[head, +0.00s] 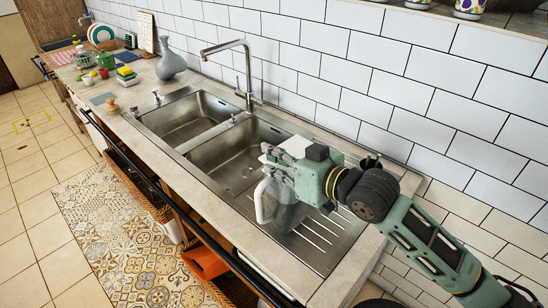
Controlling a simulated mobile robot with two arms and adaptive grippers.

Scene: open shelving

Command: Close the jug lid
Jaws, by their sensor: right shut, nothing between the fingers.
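A clear jug (289,217) with a white handle (264,201) stands on the ribbed drainboard right of the sink bowls. Its handle faces left. My right gripper (279,166) is at the top of the jug, coming in from the right, with its fingers shut and nothing between them. A pale, flat piece (268,149) that looks like the jug lid shows just beyond the fingers. The gripper covers much of the jug's top, so I cannot tell the lid's exact angle or whether the fingers touch it. My left gripper is not in view.
A steel double sink (218,150) with a tall faucet (247,75) lies left of the jug. A grey vase (170,64), sponges (125,73) and dishes stand farther along the counter. A tiled wall (335,70) rises behind. A black rail (165,195) runs along the counter front.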

